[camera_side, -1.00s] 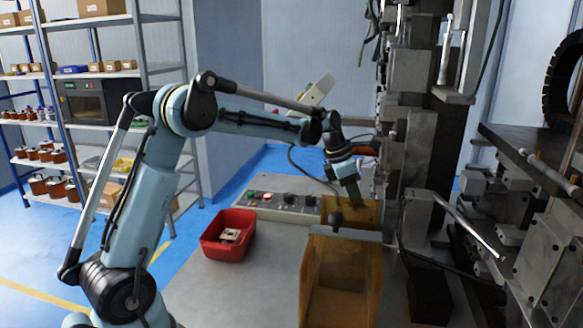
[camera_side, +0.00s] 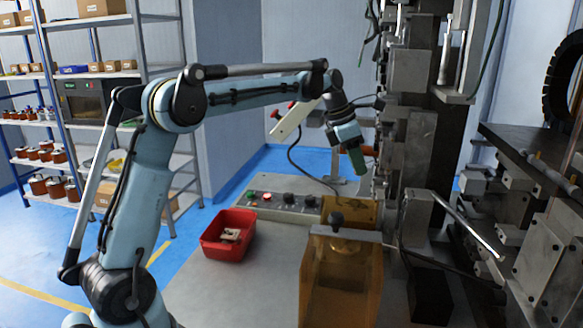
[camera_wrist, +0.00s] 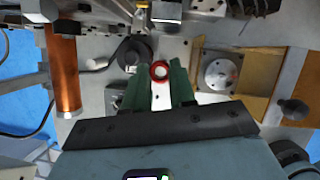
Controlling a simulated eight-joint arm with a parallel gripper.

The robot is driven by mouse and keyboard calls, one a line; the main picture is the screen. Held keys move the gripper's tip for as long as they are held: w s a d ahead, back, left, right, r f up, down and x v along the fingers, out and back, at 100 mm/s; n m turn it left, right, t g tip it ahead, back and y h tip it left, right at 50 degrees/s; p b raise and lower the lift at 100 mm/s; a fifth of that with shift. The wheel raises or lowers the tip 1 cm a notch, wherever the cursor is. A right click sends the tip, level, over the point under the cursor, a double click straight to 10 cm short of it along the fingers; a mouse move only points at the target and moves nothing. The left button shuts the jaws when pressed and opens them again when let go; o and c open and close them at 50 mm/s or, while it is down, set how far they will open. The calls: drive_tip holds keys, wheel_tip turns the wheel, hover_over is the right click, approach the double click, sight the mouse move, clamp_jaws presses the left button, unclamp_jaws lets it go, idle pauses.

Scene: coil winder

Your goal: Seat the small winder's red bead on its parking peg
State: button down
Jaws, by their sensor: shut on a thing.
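The red bead (camera_wrist: 159,71) shows in the wrist view as a small red ring with a pale centre, between the tips of my green fingers. My gripper (camera_wrist: 161,77) is shut on it. In the side view my gripper (camera_side: 357,160) is raised above the bench, close to the left of the tall grey machine; the bead cannot be made out there. I cannot identify the parking peg with certainty in either view. A dark round part (camera_wrist: 133,52) lies just up and left of the bead in the wrist view.
A copper-coloured coil (camera_wrist: 63,70) stands at the left of the wrist view.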

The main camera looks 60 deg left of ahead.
drive_tip(key=shift+a, duration=0.1)
drive_tip(key=s+a+f, duration=0.2)
drive_tip(key=a+f, duration=0.3)
drive_tip(key=f, duration=0.1)
hover_over(307, 235)
wheel_tip(307, 235, down, 7)
drive_tip(key=shift+f, duration=2.65)
drive_tip(key=shift+f, duration=1.1)
drive_tip(key=c, duration=0.8)
unclamp_jaws()
drive_tip(key=shift+c, duration=0.2)
drive_tip(key=shift+r, duration=0.15)
drive_tip(key=v, duration=1.1)
drive_tip(key=shift+s+r, duration=0.25)
drive_tip(key=shift+r, duration=0.1)
